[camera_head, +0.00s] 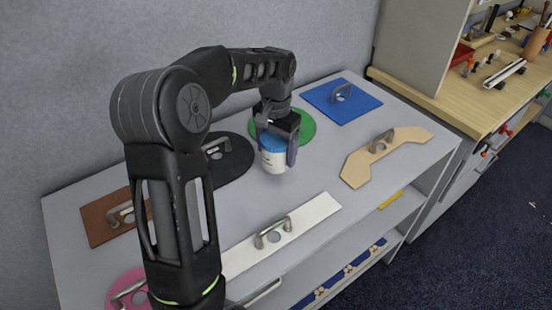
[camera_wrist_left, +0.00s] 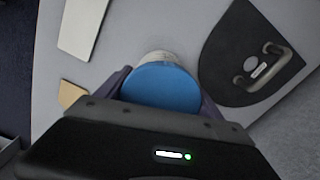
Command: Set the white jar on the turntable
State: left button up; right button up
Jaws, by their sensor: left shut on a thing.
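The white jar (camera_head: 273,162) has a blue lid and is held upright between the fingers of my left gripper (camera_head: 277,145). In the left wrist view the blue lid (camera_wrist_left: 161,87) fills the space between the two fingers, with a bit of white body (camera_wrist_left: 158,57) beyond it. I cannot tell whether the jar's base touches the grey top or hangs just above it. A round green disc (camera_head: 305,128) lies right behind the jar, partly hidden by the gripper. No piece is clearly recognisable as a turntable. My right gripper is not in view.
Flat pieces with grey handles lie around: black (camera_head: 236,160), brown (camera_head: 100,216), blue (camera_head: 341,100), tan (camera_head: 386,155), white (camera_head: 300,225) and pink (camera_head: 127,284). Bare grey top (camera_head: 325,175) is free right of the jar. A wooden workbench (camera_head: 490,85) stands at the right.

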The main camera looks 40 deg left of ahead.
aim_at(276, 137)
pick_arm(q)
notch_tip(276, 137, down, 3)
jog(key=shift+f+p, duration=0.2)
jog(key=shift+p, duration=0.15)
jog(key=shift+f, duration=0.15)
jog(key=shift+f, duration=0.2)
jog(key=o, duration=1.4)
jog(key=shift+r, duration=0.2)
jog(key=shift+r, duration=0.15)
notch_tip(276, 137, up, 12)
jog(key=shift+f+b, duration=0.1)
jog(key=shift+b, duration=0.45)
